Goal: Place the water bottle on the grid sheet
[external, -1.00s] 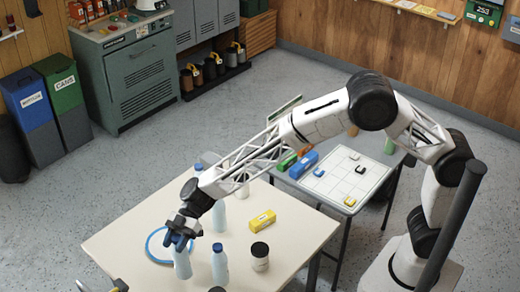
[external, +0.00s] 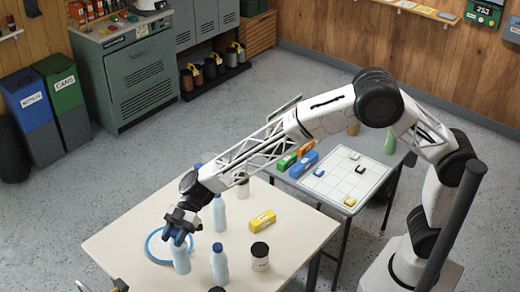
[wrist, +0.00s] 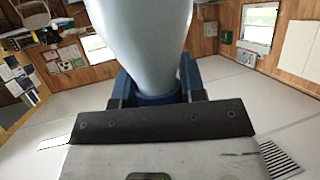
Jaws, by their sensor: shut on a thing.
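My gripper (external: 180,236) is shut on the upper part of a pale blue water bottle (external: 182,260), which hangs roughly upright over the near-left part of the cream table (external: 130,240). In the wrist view the bottle (wrist: 145,40) fills the upper middle, with dark blue fingers (wrist: 155,92) around its narrow end. The white grid sheet (external: 330,187) lies on the second table, to the right and farther back. Small yellow and black pieces stand on it, with bare squares between them.
Similar bottles stand close to the held one, behind it (external: 220,213) and to its right (external: 219,264). A blue ring (external: 153,255), a dark-lidded jar (external: 260,257) and a yellow box (external: 262,221) are also on the cream table. Green, orange and blue boxes (external: 303,165) lie beside the sheet.

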